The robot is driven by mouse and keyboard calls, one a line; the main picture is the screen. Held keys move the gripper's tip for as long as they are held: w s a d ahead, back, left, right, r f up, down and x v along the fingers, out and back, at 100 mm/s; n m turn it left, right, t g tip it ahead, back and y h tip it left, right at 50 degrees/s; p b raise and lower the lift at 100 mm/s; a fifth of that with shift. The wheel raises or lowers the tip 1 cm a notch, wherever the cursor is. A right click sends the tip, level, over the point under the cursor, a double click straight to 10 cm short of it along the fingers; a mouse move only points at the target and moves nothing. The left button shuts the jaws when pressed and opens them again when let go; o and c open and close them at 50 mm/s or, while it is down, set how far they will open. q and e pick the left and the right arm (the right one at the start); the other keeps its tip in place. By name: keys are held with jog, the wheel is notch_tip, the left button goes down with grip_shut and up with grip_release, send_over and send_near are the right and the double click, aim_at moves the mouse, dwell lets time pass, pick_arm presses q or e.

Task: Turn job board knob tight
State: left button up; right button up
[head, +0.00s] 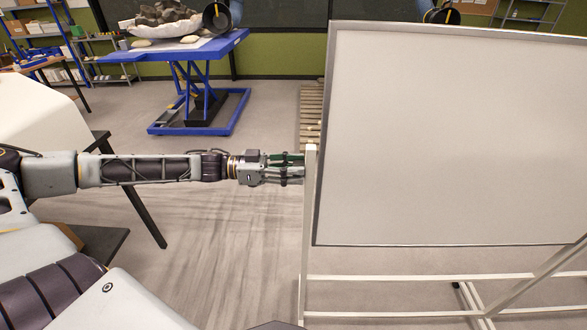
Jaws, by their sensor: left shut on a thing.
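The job board (450,140) is a large blank white panel with a grey frame on a pale wheeled stand (308,215), filling the right of the head view. My left arm reaches in straight from the left. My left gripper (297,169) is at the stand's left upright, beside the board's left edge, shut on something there. The knob itself is not clearly visible; the fingers and the upright hide it. My right gripper is not in view.
A blue lift table (190,48) with a large rocky fossil (165,14) stands at the back left. A wooden pallet (311,103) lies behind the board. The stand's lower rails (420,277) cross the floor at right. Bare floor lies below my left arm.

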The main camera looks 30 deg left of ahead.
pick_arm(q)
jog(key=shift+m, duration=0.7)
dwell(0.7)
jog(key=shift+r+m+p, duration=0.1)
jog(key=shift+m+p, duration=0.25)
jog(key=shift+m, duration=0.35)
jog(key=m+p, duration=0.2)
jog(key=m, duration=0.1)
jog(key=shift+r+m, duration=0.1)
jog(key=shift+m, duration=0.2)
jog(key=m+p, duration=0.2)
jog(key=m, duration=0.1)
jog(key=shift+m, duration=0.3)
jog(key=m, duration=0.2)
jog(key=shift+f+m+p, duration=0.2)
jog(key=shift+m+p, duration=0.1)
jog(key=shift+p, duration=0.05)
jog(key=m, duration=0.4)
jog(key=shift+m, duration=0.4)
jog(key=shift+f, duration=0.1)
jog(key=o, duration=1)
